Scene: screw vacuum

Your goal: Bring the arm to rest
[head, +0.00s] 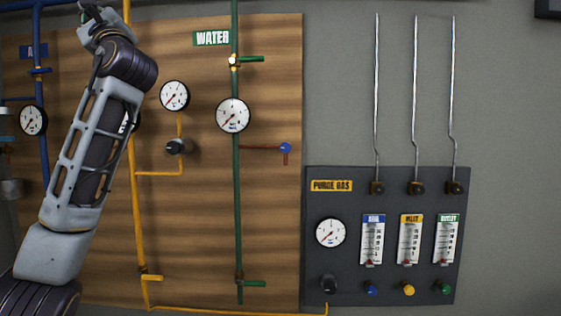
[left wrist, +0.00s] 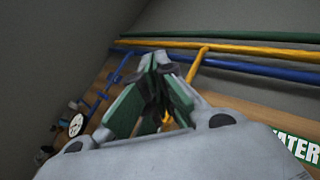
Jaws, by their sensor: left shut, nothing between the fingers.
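My left arm (head: 100,135) rises from the lower left of the head view, in front of the wooden panel (head: 270,200). My left gripper (head: 88,8) is at the top left, near the upper edge of the picture. In the left wrist view my left gripper (left wrist: 157,62) has its green-padded fingers meeting at the tips, with nothing between them. It points toward the pipes high on the wall, and I see no contact with them. My right gripper is in neither view.
The panel carries a yellow pipe (head: 134,220), a green pipe (head: 236,190), a blue pipe (head: 42,130) and several gauges, including one on the green pipe (head: 233,115). A dark purge gas box (head: 345,280) with thin metal tubes stands right.

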